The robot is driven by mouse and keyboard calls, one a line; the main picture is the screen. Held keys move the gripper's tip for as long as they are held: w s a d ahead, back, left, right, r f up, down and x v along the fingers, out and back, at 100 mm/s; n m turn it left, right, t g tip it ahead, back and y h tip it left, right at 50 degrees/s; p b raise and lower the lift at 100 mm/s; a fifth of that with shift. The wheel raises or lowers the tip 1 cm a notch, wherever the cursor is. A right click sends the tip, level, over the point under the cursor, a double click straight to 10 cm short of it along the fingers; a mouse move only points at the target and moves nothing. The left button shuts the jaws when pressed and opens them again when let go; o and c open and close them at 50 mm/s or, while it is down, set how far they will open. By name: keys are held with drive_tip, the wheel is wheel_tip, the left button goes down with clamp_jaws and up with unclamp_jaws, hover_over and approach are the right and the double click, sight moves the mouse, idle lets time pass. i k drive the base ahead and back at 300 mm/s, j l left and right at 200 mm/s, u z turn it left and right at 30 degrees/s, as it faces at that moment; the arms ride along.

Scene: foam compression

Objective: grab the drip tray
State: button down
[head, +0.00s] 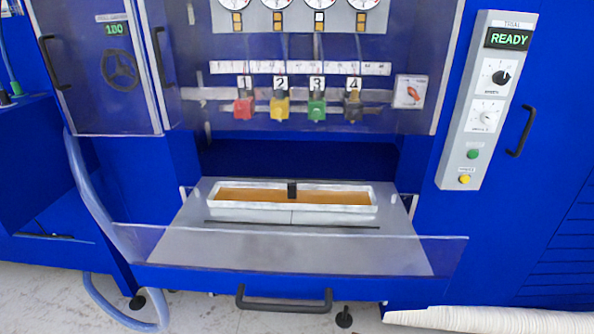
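The drip tray (230,213) looks like a long, shallow, white-rimmed trough with a brown-orange surface inside. It sits level on a grey shelf (190,248) in the open lower bay of the blue machine. A small black block (292,190), perhaps a grip, stands upright at the middle of the tray. My gripper is not in view, so its distance from the tray and its state do not show.
A clear low guard (300,255) runs across the shelf's front, above a black bar handle (284,304). Numbered coloured valves (317,110) and a clear panel hang above the bay. A control box (488,100) reading READY is at right. A pale hose (88,190) hangs at left.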

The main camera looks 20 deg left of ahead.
sight(288, 196)
drive_tip(key=u, duration=1.25)
drive_tip(key=i+j+z, duration=0.2)
drive_tip(key=j, duration=0.15)
drive_tip(key=i+j+z, duration=0.1)
drive_tip(key=j+z, duration=0.15)
drive_tip(key=j, duration=0.15)
drive_tip(key=i+j+z, duration=0.2)
drive_tip(key=j, duration=0.2)
drive_tip(key=k, duration=0.1)
